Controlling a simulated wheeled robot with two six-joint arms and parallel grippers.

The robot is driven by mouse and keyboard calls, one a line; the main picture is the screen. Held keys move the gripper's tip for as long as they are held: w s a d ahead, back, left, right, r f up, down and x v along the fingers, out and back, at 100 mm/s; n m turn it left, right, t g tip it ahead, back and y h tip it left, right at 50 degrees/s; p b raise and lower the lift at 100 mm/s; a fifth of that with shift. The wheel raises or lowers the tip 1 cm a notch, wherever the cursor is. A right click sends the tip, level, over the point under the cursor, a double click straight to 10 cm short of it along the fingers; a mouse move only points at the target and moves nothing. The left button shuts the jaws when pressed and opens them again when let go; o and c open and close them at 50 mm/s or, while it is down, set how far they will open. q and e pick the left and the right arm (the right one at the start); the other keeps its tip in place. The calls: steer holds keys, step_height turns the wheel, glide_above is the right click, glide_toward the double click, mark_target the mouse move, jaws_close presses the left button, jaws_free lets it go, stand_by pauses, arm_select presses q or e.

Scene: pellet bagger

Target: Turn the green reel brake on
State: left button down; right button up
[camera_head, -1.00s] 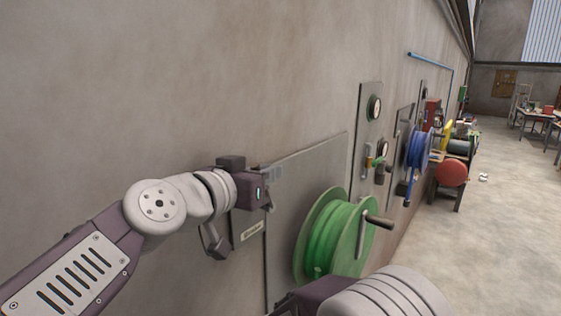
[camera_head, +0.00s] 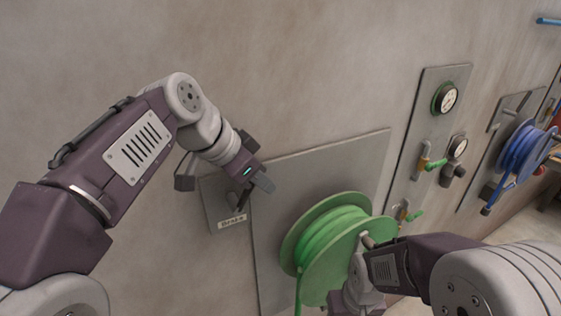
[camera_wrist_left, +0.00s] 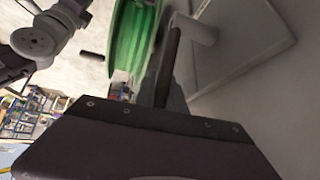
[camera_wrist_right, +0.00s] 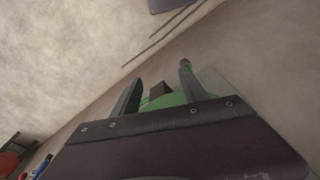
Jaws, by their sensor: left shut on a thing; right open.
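The green reel (camera_head: 350,250) is mounted on a grey wall plate (camera_head: 300,170). Left of it is a small grey panel with a label plate reading "Brake" (camera_head: 232,221). The dark brake lever (camera_head: 241,200) stands out from this panel; in the left wrist view it shows as a dark bar (camera_wrist_left: 170,62) beside a grey pivot. My left gripper (camera_head: 262,184) is at the panel, shut on the lever, which partly hides behind it. My right gripper (camera_wrist_right: 158,88) is open in front of the green reel, with green showing between and behind its fingers. The reel's crank is mostly hidden by my right arm.
Right of the reel, a narrow panel (camera_head: 425,120) carries gauges and green-handled valves (camera_head: 434,164). A blue reel (camera_head: 520,150) hangs further right. The wall above the panels is bare. In the left wrist view, shelves stand far off.

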arm_select(q)
steer(key=shift+f+y+p, duration=0.3)
steer(key=shift+y+p, duration=0.2)
steer(key=shift+p, duration=0.1)
arm_select(e)
steer(key=shift+d+r, duration=0.2)
steer(key=shift+r, duration=0.3)
steer(key=shift+d+r, duration=0.15)
steer(key=shift+r, duration=0.35)
arm_select(q)
steer(key=shift+s+f+g, duration=0.1)
steer(key=shift+f+g, duration=0.05)
steer(key=shift+g, duration=0.15)
steer(key=c, duration=1.6)
jaws_free()
steer(key=shift+o, duration=1)
steer(key=shift+w+d, duration=0.1)
steer(key=shift+w, duration=0.1)
arm_select(e)
steer(key=shift+w+d+f, duration=0.1)
steer(key=shift+w, duration=0.1)
arm_select(q)
steer(key=v, duration=0.9)
arm_select(e)
steer(key=shift+r, duration=0.3)
